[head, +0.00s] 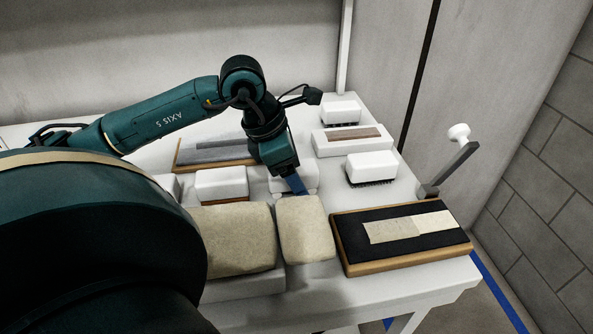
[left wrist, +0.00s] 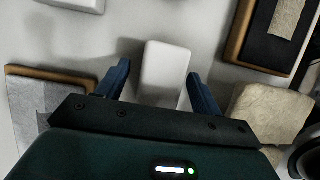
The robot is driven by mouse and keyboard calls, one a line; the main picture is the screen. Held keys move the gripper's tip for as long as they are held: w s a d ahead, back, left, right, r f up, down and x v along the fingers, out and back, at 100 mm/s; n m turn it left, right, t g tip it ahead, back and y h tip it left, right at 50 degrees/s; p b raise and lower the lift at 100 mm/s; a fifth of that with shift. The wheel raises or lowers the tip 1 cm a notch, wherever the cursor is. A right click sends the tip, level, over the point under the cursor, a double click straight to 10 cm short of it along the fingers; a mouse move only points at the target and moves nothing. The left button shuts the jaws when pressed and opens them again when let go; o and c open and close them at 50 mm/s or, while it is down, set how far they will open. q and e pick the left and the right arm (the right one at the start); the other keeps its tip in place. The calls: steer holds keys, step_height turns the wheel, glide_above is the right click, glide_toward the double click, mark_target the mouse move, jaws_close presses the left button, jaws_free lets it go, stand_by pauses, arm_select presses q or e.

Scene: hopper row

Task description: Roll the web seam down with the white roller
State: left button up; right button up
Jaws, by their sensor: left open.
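The web (head: 392,230) is a pair of pale strips lying on a black pad on a wood-edged board (head: 350,262) at the front right. Their edges meet or overlap at a seam near the middle. My left gripper (head: 294,185) points down over the table, left of the board. Its fingers are open on either side of a white block (left wrist: 166,70), which shows between them in the left wrist view. In the head view the gripper partly hides this block. I cannot tell whether it is the roller or whether the fingers touch it. My right gripper is not in view.
Two tan cushions (head: 305,228) (head: 235,238) lie in front of the gripper. White blocks with dark undersides (head: 371,163) (head: 341,110) and a white tray (head: 325,143) stand behind. A grey slab (head: 213,153) lies back left.

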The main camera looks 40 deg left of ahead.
arm_select(q)
steer(key=shift+w+d+f, duration=0.1)
steer(key=shift+w+f, duration=0.05)
steer(key=shift+f, duration=0.2)
steer(key=c, duration=1.1)
steer(key=o, duration=0.7)
steer(key=shift+o, duration=0.2)
steer(key=shift+r, duration=0.15)
steer(key=shift+r+p, duration=0.55)
steer(key=shift+r, duration=0.25)
steer(key=c, duration=0.8)
